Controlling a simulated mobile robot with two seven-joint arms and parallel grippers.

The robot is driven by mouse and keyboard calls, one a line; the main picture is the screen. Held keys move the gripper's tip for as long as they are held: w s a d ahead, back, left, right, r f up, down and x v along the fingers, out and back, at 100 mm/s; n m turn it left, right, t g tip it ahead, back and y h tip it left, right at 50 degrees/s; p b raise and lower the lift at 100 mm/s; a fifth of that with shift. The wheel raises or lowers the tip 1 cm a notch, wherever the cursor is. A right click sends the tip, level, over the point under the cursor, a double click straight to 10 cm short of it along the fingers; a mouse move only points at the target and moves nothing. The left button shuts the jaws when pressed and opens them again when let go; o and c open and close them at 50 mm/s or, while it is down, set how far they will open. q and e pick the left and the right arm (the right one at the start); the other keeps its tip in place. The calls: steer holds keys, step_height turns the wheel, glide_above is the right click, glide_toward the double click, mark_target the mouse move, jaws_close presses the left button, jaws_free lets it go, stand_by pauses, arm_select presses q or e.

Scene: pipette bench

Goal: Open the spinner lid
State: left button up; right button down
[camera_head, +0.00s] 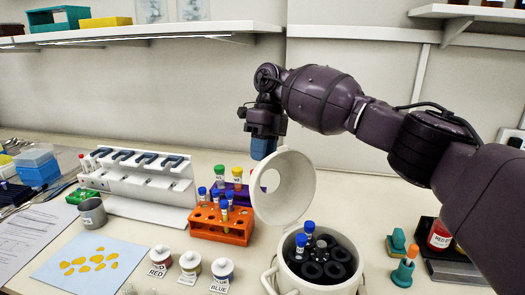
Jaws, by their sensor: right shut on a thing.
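The spinner (318,284) is a white round pot at the bottom centre, with a dark rotor inside that holds blue-capped tubes (305,240). Its white lid (300,185) is tilted up steeply above the pot's back left side, and a round opening shows in its face. The spinner's inside is open to view. My right gripper (262,150) points down at the lid's upper edge and is shut on it; the fingertips are partly hidden behind the lid. My left gripper is not in view.
An orange tube rack (222,236) stands just left of the lid, with a purple rack (240,192) behind it. Several labelled jars (190,262) stand in front. A white pipette stand (140,180) is further left. Green-and-orange items (402,270) and a red jar (439,236) are at right.

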steer(key=shift+d+f, duration=0.15)
steer(key=shift+f, duration=0.35)
steer(key=c, duration=1)
jaws_free()
steer(key=shift+d, duration=0.15)
steer(key=shift+o, duration=0.2)
steer(key=shift+r, duration=0.3)
steer(key=b+v, duration=0.2)
steer(key=v, duration=0.8)
steer(key=shift+r, duration=0.35)
steer(key=shift+w, duration=0.1)
